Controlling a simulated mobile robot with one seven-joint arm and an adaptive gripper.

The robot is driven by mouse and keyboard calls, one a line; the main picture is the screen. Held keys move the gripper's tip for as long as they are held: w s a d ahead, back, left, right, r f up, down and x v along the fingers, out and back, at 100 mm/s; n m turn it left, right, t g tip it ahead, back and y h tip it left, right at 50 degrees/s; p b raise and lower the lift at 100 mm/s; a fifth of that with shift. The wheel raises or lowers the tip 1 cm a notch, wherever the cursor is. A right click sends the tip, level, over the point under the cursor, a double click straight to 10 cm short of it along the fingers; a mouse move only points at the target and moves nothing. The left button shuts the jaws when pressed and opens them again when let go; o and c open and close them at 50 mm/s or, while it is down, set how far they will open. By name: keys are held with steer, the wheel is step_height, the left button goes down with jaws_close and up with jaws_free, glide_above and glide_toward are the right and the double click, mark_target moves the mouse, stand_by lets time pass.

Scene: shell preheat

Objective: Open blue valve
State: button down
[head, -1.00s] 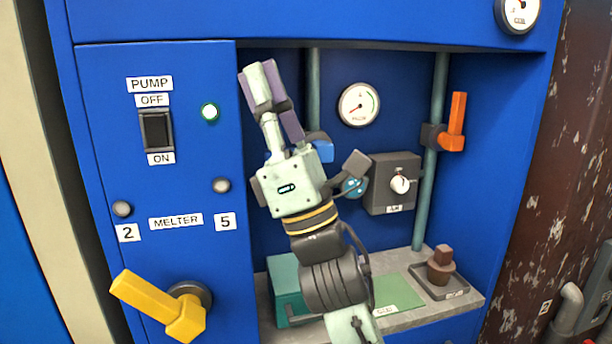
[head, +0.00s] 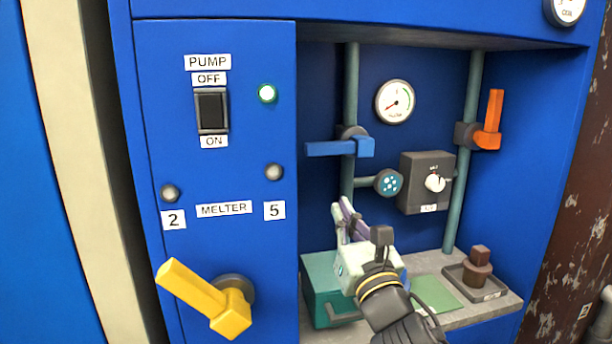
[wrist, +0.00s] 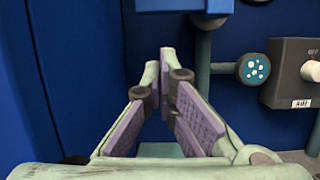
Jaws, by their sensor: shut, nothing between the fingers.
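The blue valve (head: 340,147) has a lever that lies level, crosswise to its upright grey-green pipe (head: 351,90). The lever points left, towards the side panel. My gripper (head: 343,207) is below the lever, inside the recess, with its fingers pointing up. It is apart from the valve. In the wrist view the purple-padded fingers of my gripper (wrist: 159,65) come together at the tips with nothing held.
The round nozzle (head: 388,183) and grey knob box (head: 425,183) are to the right of my gripper. An orange valve (head: 488,122) stands upright on the right pipe. A teal box (head: 317,285) sits on the shelf. A yellow lever (head: 205,300) juts from the left panel.

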mark_target(339, 148)
steer(key=shift+d+f+g+h, duration=0.2)
steer(key=shift+f+g+h, duration=0.1)
steer(key=shift+f, duration=0.7)
steer(key=w+a+r+p, duration=0.3)
steer(key=w+r+p, duration=0.3)
steer(key=w, duration=0.3)
steer(key=shift+r+p, duration=0.25)
steer(key=shift+p, duration=0.05)
